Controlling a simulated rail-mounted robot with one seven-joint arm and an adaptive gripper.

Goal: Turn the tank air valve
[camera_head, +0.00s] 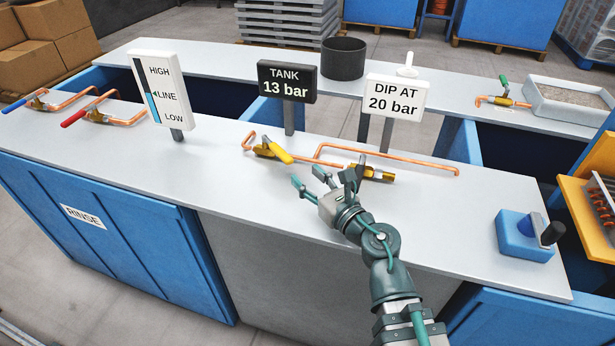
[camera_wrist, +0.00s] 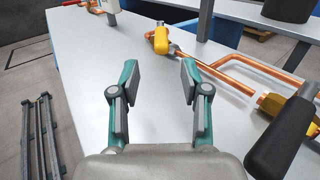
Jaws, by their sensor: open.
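A second brass valve (camera_head: 377,174) with a black lever lies to the right, near the DIP AT 20 bar sign (camera_head: 396,95). Its black lever (camera_wrist: 283,140) shows close at the right of the wrist view. No label marks either valve as tank air. My gripper (camera_head: 310,180) is open and empty above the bench, between its fingers (camera_wrist: 160,75) only bare bench shows.
Copper pipe (camera_head: 420,161) runs right along the bench. A level gauge (camera_head: 162,88) and valves with red (camera_head: 74,118) and blue levers stand at left. A blue block (camera_head: 524,237) is at right.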

